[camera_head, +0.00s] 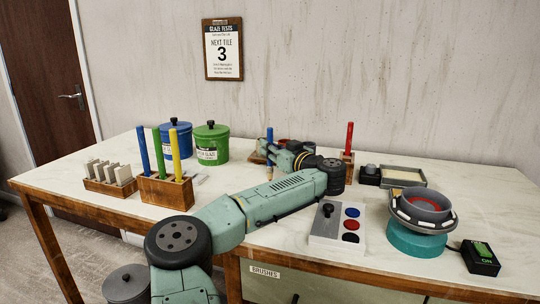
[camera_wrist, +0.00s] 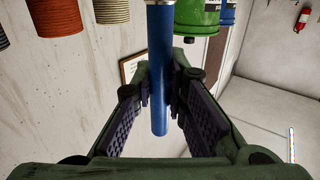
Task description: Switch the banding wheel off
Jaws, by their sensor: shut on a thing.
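The banding wheel (camera_head: 415,243) stands at the right of the table in the head view, with a teal base and a grey wheel head carrying a grey bowl with a red inside (camera_head: 426,202). Right of it is a black switch box (camera_head: 483,266) with a green top; its small lettering seems to read ON. My gripper (camera_head: 271,150) is at the back middle of the table, far left of the wheel. It is shut on a blue rod (camera_head: 270,133), also between the fingers in the wrist view (camera_wrist: 159,80). My arm partly hides the rod's lower part.
A grey panel with a black knob and coloured discs (camera_head: 324,225) lies left of the wheel. A red rod (camera_head: 349,138) stands in a wooden block behind. Blue (camera_head: 174,140) and green (camera_head: 211,132) lidded pots, a rod holder (camera_head: 165,192) and a tile rack (camera_head: 110,187) are at left.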

